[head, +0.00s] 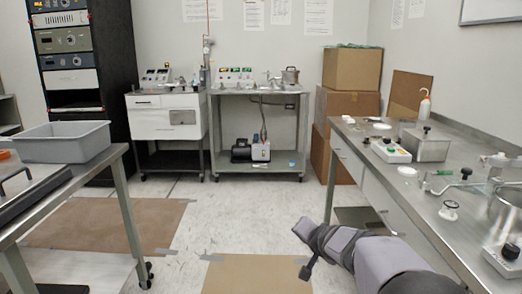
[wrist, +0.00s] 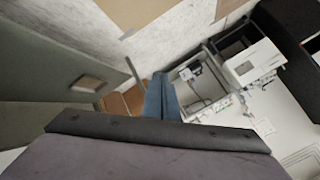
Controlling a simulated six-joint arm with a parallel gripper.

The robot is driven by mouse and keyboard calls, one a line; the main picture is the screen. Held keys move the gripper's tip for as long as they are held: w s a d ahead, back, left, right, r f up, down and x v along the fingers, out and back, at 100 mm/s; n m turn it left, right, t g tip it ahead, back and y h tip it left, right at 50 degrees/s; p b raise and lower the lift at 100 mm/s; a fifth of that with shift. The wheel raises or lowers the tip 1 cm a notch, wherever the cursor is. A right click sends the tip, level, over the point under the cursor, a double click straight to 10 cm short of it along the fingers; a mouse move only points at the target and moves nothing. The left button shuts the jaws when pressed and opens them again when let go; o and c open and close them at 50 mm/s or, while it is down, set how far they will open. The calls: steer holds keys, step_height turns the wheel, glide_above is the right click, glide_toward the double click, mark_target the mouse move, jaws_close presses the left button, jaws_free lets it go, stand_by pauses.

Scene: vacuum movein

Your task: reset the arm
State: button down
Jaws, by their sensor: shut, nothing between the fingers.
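My arm reaches in from the lower right of the head view. My gripper (head: 303,228) is at its far end, in open air over the floor, left of the right-hand steel bench (head: 462,205). In the wrist view my gripper (wrist: 160,80) shows as blue-grey fingers close together, shut with nothing between them. It touches nothing that I can see.
Steel carts with instruments (head: 258,92) stand at the back wall beside a white cabinet (head: 165,118). Cardboard boxes (head: 352,68) are stacked at the back right. A grey bin (head: 62,142) sits on the left table. The middle floor (head: 235,212) is clear.

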steer(key=s+a+f+n+g+y, duration=0.1)
steer(key=s+f+n+g, duration=0.25)
steer(key=s+f, duration=0.5)
steer(key=s+a+f+n+g, duration=0.2)
steer(key=s+f+g, duration=0.25)
steer(key=s, duration=0.65)
steer(key=s+d+f+n+g+h, duration=0.1)
steer(key=s+d+f+g, duration=0.1)
steer(key=s, duration=0.8)
steer(key=s+d+f+n+g+h, duration=0.1)
steer(key=s+d+n+g, duration=0.15)
steer(key=s, duration=0.75)
step_height(320, 180, up, 36)
steer(key=w+m+t+p, duration=0.1)
steer(key=w+t+p, duration=0.1)
steer(key=p, duration=3.2)
